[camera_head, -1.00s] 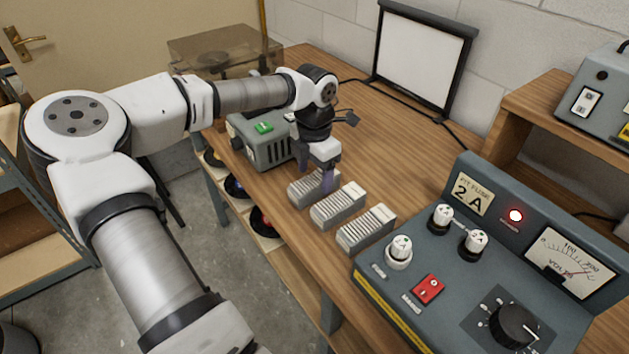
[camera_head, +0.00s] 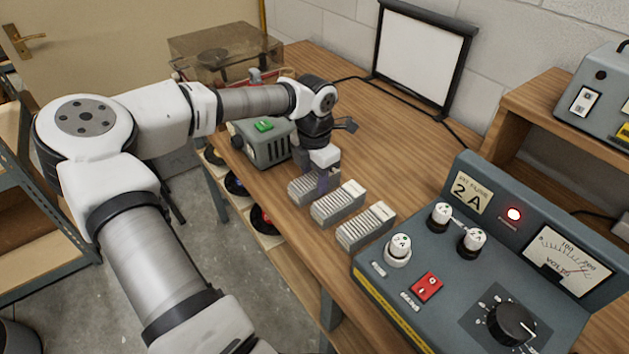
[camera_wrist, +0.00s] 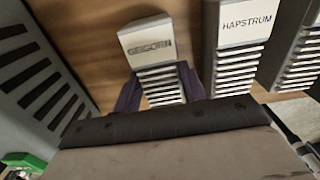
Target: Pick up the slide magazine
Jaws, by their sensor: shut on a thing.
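Three grey slide magazines with pale slide edges stand in a row on the wooden bench. My gripper (camera_head: 322,184) points down and is shut on the far-left magazine (camera_head: 302,191), with a finger on each side of it. In the wrist view this magazine (camera_wrist: 148,42) carries a white label that reads something like "GEIGORN", and my dark purple fingers (camera_wrist: 160,92) flank it. The middle magazine (camera_head: 338,205) stands close by; its label reads "HAPSTRUM" in the wrist view (camera_wrist: 245,28). The third magazine (camera_head: 366,228) stands nearest the control panel. The held magazine appears still on the bench.
A grey device with a green switch (camera_head: 262,146) stands just left of my gripper. A control panel (camera_head: 430,285) with knobs and a red switch fills the front right. A white screen (camera_head: 422,50) stands at the back. The bench (camera_head: 385,140) behind the magazines is clear.

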